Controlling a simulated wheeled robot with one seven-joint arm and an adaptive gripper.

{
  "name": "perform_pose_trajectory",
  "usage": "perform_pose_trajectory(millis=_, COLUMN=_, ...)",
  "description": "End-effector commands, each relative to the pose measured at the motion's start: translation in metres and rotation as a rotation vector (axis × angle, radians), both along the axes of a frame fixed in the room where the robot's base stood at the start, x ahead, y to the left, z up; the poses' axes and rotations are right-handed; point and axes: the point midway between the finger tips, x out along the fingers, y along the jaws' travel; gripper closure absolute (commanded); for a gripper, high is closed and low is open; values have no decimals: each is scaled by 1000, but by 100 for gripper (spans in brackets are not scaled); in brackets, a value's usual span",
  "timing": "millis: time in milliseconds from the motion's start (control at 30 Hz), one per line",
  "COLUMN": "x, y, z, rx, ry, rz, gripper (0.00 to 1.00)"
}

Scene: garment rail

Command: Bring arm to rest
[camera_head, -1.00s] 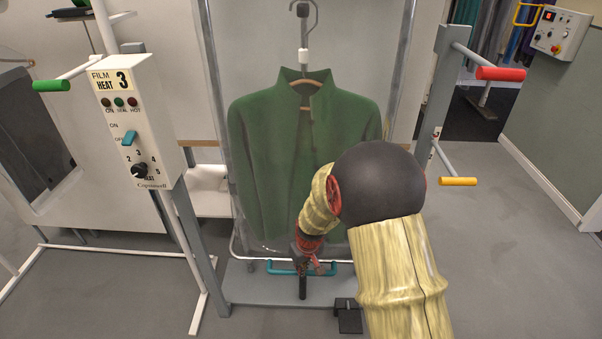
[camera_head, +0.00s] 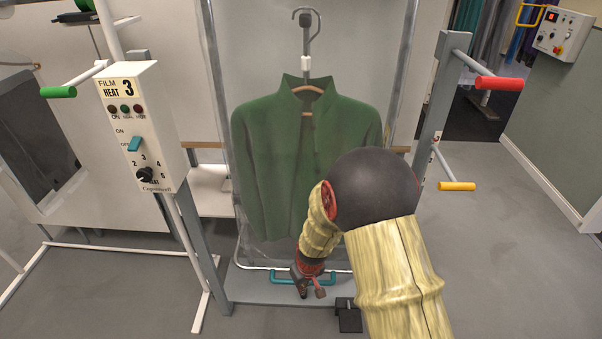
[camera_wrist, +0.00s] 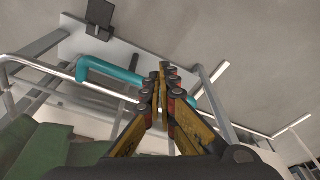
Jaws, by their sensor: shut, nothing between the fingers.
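My gripper (camera_head: 308,288) is low in front of the garment rail, shut and empty. In the wrist view its yellow and black fingers (camera_wrist: 160,80) meet at the tips. A teal handle (camera_head: 278,277) lies behind it near the rail's base and also shows in the wrist view (camera_wrist: 110,72); I cannot tell whether the fingers touch it. My bent arm covers the lower right of the green jacket.
The green jacket (camera_head: 270,150) hangs on a hanger (camera_head: 308,60) inside clear film. A heat control box (camera_head: 140,130) stands left. Red (camera_head: 498,83) and yellow (camera_head: 457,186) handles stick out at right. A black pedal (camera_head: 349,318) is on the floor. Open floor lies right.

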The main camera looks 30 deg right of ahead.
Motion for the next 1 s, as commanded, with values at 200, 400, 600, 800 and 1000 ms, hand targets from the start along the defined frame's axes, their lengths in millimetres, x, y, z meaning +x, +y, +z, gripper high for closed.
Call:
perform_pose_trajectory(millis=200, x=-1, y=0, z=0, rx=0, ry=0, rz=0, gripper=100)
perform_pose_trajectory(millis=400, x=-16, y=8, z=-3, rx=35, ry=53, rz=-51, gripper=100)
perform_pose_trajectory(millis=600, x=-68, y=29, z=22, rx=99, ry=201, rz=-117, gripper=100)
perform_pose_trajectory(millis=800, x=-88, y=47, z=107, rx=97, ry=219, rz=-131, gripper=100)
perform_pose_trajectory(millis=1000, x=-113, y=67, z=210, rx=61, ry=153, rz=-108, gripper=100)
